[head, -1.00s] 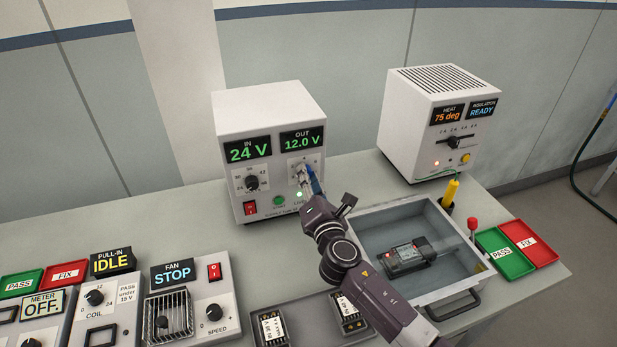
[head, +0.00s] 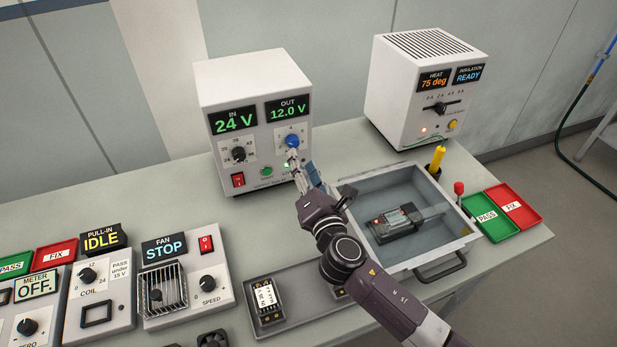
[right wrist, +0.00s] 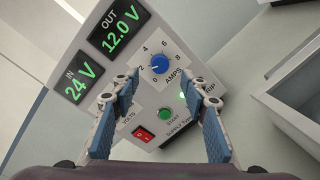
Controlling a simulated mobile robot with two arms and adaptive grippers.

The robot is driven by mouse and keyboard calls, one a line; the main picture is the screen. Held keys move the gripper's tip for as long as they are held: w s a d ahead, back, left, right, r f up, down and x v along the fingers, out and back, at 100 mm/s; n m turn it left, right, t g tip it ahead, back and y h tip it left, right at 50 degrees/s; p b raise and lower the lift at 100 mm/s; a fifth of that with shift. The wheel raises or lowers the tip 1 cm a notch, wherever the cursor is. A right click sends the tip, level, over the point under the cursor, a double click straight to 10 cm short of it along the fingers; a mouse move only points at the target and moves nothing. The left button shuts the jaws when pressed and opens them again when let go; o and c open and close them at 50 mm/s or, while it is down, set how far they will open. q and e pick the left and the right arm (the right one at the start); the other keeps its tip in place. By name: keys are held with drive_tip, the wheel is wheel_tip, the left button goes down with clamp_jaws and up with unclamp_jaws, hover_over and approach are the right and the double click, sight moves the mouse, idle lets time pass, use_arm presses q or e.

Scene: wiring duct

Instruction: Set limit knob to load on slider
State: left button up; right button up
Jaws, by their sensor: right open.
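The limit knob is the blue AMPS knob (head: 292,141) on the front of the white supply box (head: 252,90). In the right wrist view the blue knob (right wrist: 160,64) sits in a ring of numbers, its white mark seeming to point near the 2. My right gripper (right wrist: 160,95) is open and empty, its fingers apart and just short of the knob; in the head view it is below the knob (head: 299,172). The load slider (head: 440,107) is on the white HEAT box, its black handle near mid-scale; the exact mark is too small to read. My left gripper is not in view.
The supply displays read IN 24 V and OUT 12.0 V. A grey open tray (head: 408,262) holding a dark device stands right of my right arm. Green PASS (head: 487,218) and red FIX (head: 518,207) trays lie farther right. Coil and fan panels fill the front left.

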drive_tip(key=v, duration=0.5)
idle(0.5)
